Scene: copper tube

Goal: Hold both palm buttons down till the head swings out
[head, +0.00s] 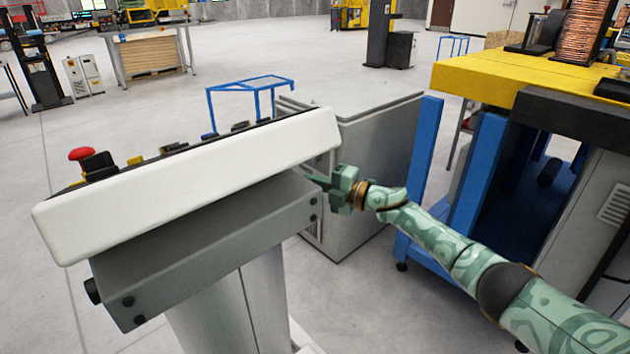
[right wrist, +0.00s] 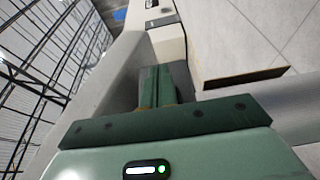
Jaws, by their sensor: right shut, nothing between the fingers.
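The control console (head: 190,185) stands in front of me with a white sloped face over a grey box. A black round knob (head: 92,290) sticks out at the grey box's left end; I cannot tell if it is a palm button. No palm button shows clearly at the right end, where my gripper covers part of the view. My right gripper (head: 318,181) is shut and empty, its fingertips close to that right end; contact cannot be told. In the right wrist view its closed fingers (right wrist: 158,88) point at a grey surface. My left gripper is out of view.
A red mushroom button (head: 82,154) and black controls sit on the console top. A grey cabinet (head: 375,150) stands just behind the right gripper. A yellow-topped machine (head: 520,84) with blue legs and a copper coil (head: 582,40) stands at right.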

